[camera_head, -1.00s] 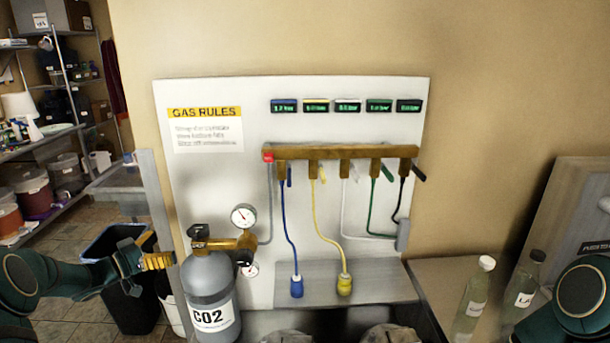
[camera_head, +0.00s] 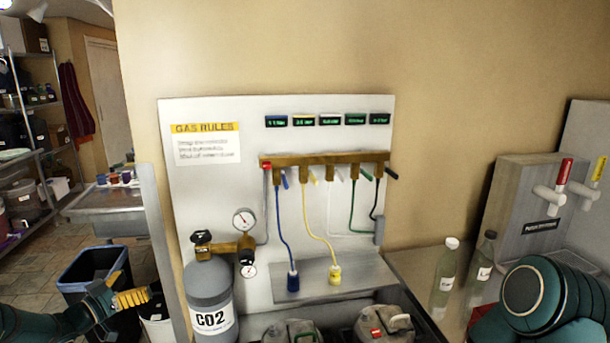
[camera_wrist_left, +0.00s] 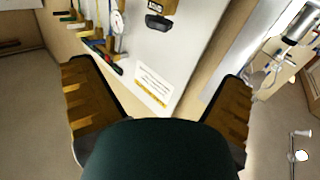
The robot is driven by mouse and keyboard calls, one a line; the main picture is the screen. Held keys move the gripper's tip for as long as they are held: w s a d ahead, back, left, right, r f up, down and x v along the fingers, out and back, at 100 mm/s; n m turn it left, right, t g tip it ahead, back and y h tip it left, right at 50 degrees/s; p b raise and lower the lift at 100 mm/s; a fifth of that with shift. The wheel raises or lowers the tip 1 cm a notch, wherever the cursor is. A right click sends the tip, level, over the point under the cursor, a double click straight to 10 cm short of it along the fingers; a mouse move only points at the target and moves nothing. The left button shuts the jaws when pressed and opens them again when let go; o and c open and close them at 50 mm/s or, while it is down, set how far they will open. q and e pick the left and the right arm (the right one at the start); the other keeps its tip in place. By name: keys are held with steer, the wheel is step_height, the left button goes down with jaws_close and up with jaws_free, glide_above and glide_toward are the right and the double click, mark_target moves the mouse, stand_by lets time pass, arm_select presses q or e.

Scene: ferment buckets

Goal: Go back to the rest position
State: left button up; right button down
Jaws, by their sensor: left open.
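My left gripper (camera_head: 133,298) shows at the lower left of the head view, left of the CO2 cylinder and apart from it. In the left wrist view its two brown ribbed fingers (camera_wrist_left: 160,105) are spread wide with nothing between them. My right arm shows at the lower right of the head view, but its gripper is out of sight. The grey CO2 cylinder (camera_head: 208,290) stands in front of the gas board (camera_head: 210,190), with a brass regulator and gauges on top.
The manifold (camera_head: 325,160) has coloured hoses; blue and yellow ones end at a grey shelf (camera_head: 350,285). Two bottles (camera_head: 444,275) stand on the right counter beside a tap box (camera_head: 530,205). Lidded buckets (camera_head: 385,327) are at the bottom. A dark bin (camera_head: 92,268) and sink (camera_head: 105,208) are left.

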arm_select(q)
steer(key=w+d+f+n+g+y, duration=0.1)
steer(key=w+d+f+n+y, duration=0.25)
steer(key=d+f, duration=0.7)
steer(key=s+d+f+n+g+y, duration=0.1)
steer(key=s+d+f+n+g, duration=0.1)
steer(key=s+d+f, duration=0.35)
steer(key=s+d+f+n+g, duration=0.1)
steer(key=s+d+f+g, duration=0.15)
steer(key=d, duration=0.55)
steer(key=s+d+f+g, duration=0.2)
steer(key=s+d, duration=0.2)
steer(key=s, duration=0.3)
steer(key=s+d+f+g+b, duration=0.1)
steer(key=s+d+f+g, duration=0.2)
steer(key=s, duration=0.5)
steer(key=s+d+f+g, duration=0.3)
steer(key=s+d, duration=0.1)
steer(key=s, duration=0.3)
steer(key=shift+s+d, duration=0.35)
steer(key=shift+d, duration=0.05)
arm_select(e)
steer(key=shift+w+d+f, duration=0.1)
steer(key=shift+d+f, duration=0.1)
steer(key=shift+f, duration=0.75)
arm_select(q)
steer(key=shift+g, duration=0.25)
